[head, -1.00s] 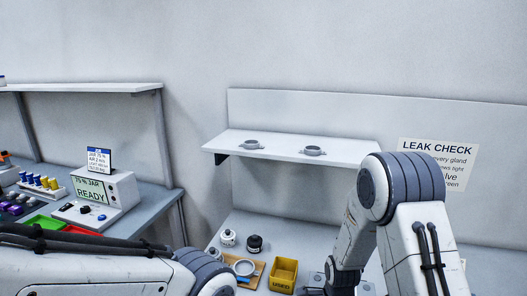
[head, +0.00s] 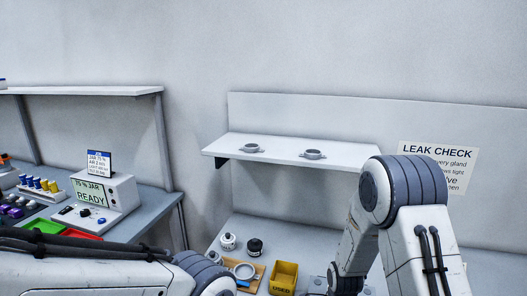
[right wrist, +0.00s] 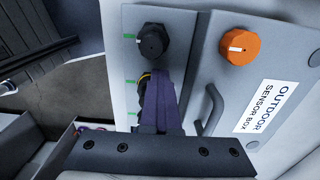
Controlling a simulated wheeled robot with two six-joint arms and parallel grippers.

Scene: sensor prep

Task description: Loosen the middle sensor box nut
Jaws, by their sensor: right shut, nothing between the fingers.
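The outdoor sensor box (right wrist: 195,85) is a pale grey box in the right wrist view, with a white label (right wrist: 265,106). A black nut (right wrist: 152,42) sits at the top of its column of green marks. My left gripper is out of view.
An orange knob (right wrist: 237,46) and a grey handle (right wrist: 210,110) stand out from the box right of the fingers.

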